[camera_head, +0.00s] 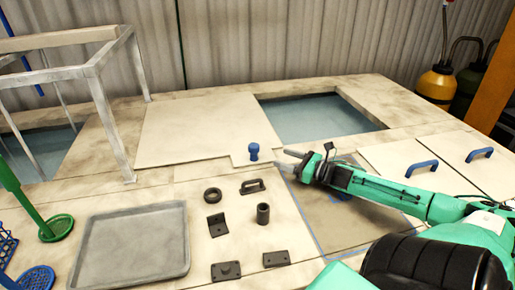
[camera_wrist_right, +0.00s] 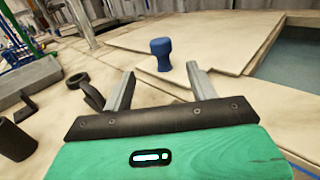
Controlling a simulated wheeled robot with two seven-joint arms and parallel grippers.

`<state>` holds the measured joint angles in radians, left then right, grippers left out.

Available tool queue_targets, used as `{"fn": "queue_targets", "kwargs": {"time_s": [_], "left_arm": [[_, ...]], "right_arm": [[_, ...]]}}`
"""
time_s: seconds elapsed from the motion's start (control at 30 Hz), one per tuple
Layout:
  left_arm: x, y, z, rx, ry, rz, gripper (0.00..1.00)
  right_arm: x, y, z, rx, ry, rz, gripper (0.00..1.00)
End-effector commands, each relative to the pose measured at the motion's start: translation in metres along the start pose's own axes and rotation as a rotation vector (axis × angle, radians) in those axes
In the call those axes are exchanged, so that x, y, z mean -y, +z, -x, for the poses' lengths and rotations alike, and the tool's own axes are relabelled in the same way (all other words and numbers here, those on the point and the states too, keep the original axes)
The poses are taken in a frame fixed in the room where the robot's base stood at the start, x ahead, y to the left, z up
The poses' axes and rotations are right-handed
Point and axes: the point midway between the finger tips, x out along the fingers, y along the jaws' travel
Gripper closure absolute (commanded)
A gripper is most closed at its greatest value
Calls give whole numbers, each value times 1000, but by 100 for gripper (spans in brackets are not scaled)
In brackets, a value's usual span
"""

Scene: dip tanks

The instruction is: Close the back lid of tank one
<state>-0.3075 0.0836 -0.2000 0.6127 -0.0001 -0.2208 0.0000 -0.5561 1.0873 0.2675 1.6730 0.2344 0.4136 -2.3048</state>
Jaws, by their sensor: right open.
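A pale flat lid (camera_head: 195,130) lies on the deck at the back, left of an open tank with blue-grey liquid (camera_head: 315,118). A blue knob (camera_head: 253,152) stands upright at its front right corner. The knob also shows in the right wrist view (camera_wrist_right: 161,55). My right gripper (camera_head: 288,160) is open and empty, just right of the knob in the head view. In the right wrist view its fingers point toward the knob, which stands beyond their tips, apparently apart. I cannot tell which tank is tank one. My left gripper is not in view.
Several dark metal parts, including a ring (camera_head: 212,195), lie on the front deck beside a grey tray (camera_head: 133,243). A metal frame (camera_head: 115,110) stands over another tank at left. Two lids with blue handles (camera_head: 422,167) lie at right, near my right arm.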

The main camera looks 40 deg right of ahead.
Motion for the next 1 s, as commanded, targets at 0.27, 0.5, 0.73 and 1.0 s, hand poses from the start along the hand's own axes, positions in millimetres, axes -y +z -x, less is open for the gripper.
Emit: {"fn": "queue_targets", "kwargs": {"time_s": [0.27,0.5,0.73,1.0], "left_arm": [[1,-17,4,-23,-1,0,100],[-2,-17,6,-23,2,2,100],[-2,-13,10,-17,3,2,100],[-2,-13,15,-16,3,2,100]], "right_arm": [[0,2,-26,2,0,1,41],[1,2,-46,2,-1,0,41],[1,2,-64,1,-1,0,41],[0,2,-85,2,0,1,41]]}}
